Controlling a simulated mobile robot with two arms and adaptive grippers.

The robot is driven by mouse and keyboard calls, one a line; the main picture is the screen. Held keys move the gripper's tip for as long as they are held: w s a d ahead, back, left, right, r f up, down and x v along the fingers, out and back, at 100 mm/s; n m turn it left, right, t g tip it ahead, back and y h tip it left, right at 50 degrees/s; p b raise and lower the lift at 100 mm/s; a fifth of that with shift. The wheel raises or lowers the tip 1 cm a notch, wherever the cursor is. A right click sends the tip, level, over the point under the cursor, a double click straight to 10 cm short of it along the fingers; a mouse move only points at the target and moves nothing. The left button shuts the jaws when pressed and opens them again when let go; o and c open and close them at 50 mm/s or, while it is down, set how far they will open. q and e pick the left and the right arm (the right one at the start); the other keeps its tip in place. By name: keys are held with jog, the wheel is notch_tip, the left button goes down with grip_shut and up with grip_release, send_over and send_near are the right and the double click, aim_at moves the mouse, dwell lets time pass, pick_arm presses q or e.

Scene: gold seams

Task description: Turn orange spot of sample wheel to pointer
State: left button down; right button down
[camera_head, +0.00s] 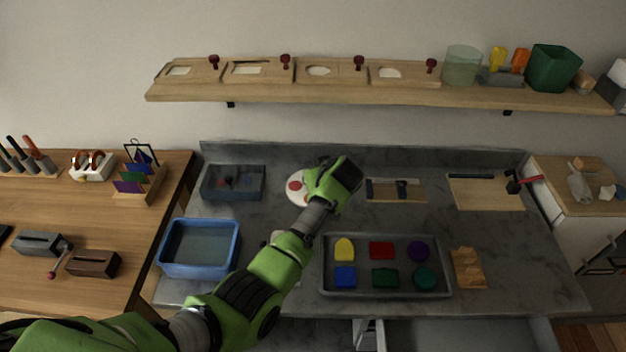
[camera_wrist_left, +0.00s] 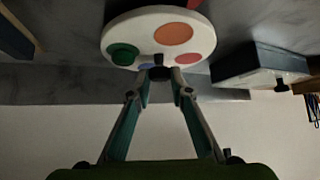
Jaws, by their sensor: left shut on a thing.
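The sample wheel (camera_wrist_left: 118,33) is a white disc with coloured spots in the left wrist view. Its orange spot (camera_wrist_left: 173,34) is near the middle of the visible face, with a green spot (camera_wrist_left: 123,54), a red spot (camera_wrist_left: 187,58) and a partly covered blue spot (camera_wrist_left: 147,66) around it. My left gripper (camera_wrist_left: 160,73) has its fingertips together at a small dark knob (camera_wrist_left: 160,60) at the wheel's near edge. In the head view the wheel (camera_head: 292,199) lies on the grey counter, partly hidden by my left gripper (camera_head: 322,184). I cannot make out the pointer. My right gripper is out of view.
A grey tray (camera_head: 387,292) of coloured blocks is in front to the right. Wooden boards (camera_head: 395,196) lie to the right. A shelf (camera_head: 340,92) runs above.

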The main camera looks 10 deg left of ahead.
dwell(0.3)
pick_arm(q)
jog(key=c, duration=1.9)
grip_release()
jog(key=shift+r, duration=0.1)
notch_tip(320, 180, up, 10)
jog(key=shift+f, duration=0.1)
jog(key=shift+f, duration=0.1)
